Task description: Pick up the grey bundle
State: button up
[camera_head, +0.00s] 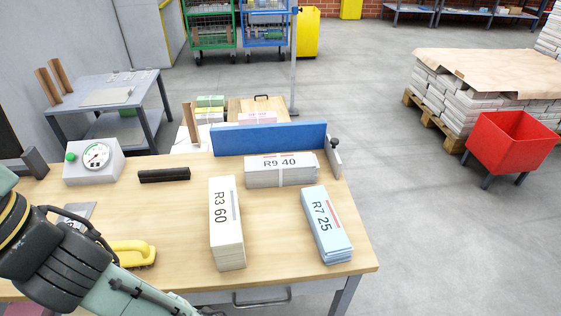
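The grey bundle (280,171), marked R9 40, lies near the back of the wooden table, just in front of a blue upright board (268,138). A pale strap runs around it. A cream bundle (226,222) marked R3 60 lies in front and to the left. A light blue bundle (326,224) marked R7 25 lies in front and to the right. My arm crosses the lower left corner, and my gripper is out of the frame.
The wooden table (180,208) also holds a dial scale (94,160), a black bar (164,175) and a yellow-handled brush (134,253). A metal end stop (333,157) stands right of the grey bundle. A red bin (511,140) stands on the floor to the right.

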aim_at(279, 169)
jog(key=z, duration=0.85)
jog(key=i+l+z, duration=0.15)
jog(key=z, duration=0.2)
jog(key=i+l+z, duration=0.1)
jog(key=z, duration=0.25)
jog(key=i+z, duration=0.35)
jog(key=i, duration=1.45)
jog(key=i+u, duration=0.1)
jog(key=u, duration=0.35)
jog(key=i+u, duration=0.15)
jog(key=u, duration=0.3)
jog(key=l+u, duration=0.15)
jog(key=u, duration=0.3)
jog(key=j+u, duration=0.15)
jog(key=u, duration=0.25)
jog(key=j+u, duration=0.2)
jog(key=u, duration=0.2)
jog(key=j+u, duration=0.2)
jog(key=u, duration=0.2)
jog(key=j+u, duration=0.15)
jog(key=u, duration=0.25)
